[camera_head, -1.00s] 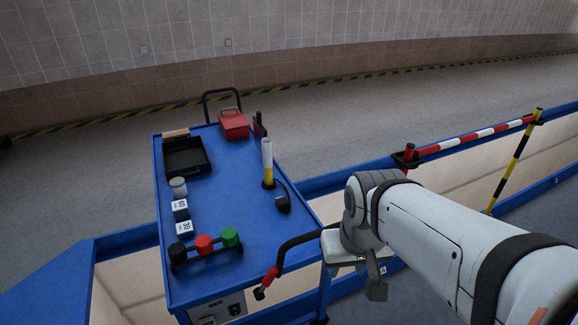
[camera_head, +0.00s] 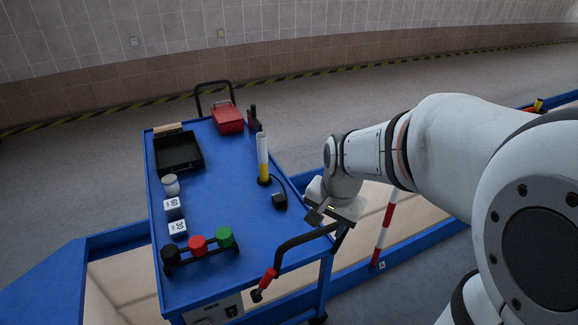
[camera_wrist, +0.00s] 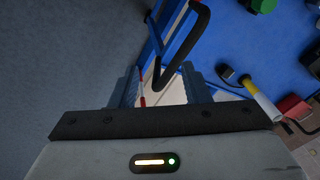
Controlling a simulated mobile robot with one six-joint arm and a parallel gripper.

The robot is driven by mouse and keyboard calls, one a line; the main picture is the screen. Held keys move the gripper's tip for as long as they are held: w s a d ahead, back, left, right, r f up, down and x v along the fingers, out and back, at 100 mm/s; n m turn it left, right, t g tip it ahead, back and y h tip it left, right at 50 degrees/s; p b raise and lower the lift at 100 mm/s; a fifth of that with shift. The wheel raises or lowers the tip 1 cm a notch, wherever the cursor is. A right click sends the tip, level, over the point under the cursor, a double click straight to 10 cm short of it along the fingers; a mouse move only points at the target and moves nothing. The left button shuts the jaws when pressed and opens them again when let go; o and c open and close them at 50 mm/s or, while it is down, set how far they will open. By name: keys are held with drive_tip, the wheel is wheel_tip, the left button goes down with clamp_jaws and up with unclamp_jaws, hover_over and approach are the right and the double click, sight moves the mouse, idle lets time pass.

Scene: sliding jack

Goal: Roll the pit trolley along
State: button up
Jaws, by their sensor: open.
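The pit trolley has a blue top (camera_head: 235,180) and stands left of centre in the head view, across the blue-framed pit. My gripper (camera_head: 325,216) is open at the handle's right end, beside the trolley's right edge. In the wrist view the black handle (camera_wrist: 189,48) runs down into the gap between the open fingers of my gripper (camera_wrist: 160,82). I cannot tell whether they touch it.
The top carries a black tray (camera_head: 178,153), a red box (camera_head: 228,119), a white and yellow cylinder (camera_head: 262,158) and a rack with black, red and green knobs (camera_head: 198,246). A red-white pole (camera_head: 384,232) stands right of the gripper. Grey floor lies behind the trolley.

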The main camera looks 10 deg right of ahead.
sight(313, 233)
drive_tip(key=w+f+m, duration=0.2)
drive_tip(key=w+f, duration=0.1)
drive_tip(key=f, duration=0.1)
drive_tip(key=w+f+m, duration=0.2)
drive_tip(key=w+f, duration=0.1)
drive_tip(key=f, duration=0.2)
drive_tip(key=w+f+m+b, duration=0.1)
drive_tip(key=w+f+m, duration=0.1)
drive_tip(key=f, duration=0.3)
drive_tip(key=shift+w+a+f+m, duration=0.1)
drive_tip(key=shift+w+m, duration=0.05)
drive_tip(key=shift+w, duration=0.3)
drive_tip(key=shift+w+a+f+m, duration=0.1)
drive_tip(key=shift+w+m, duration=0.05)
drive_tip(key=shift+w, duration=0.25)
drive_tip(key=shift+c, duration=0.2)
clamp_jaws()
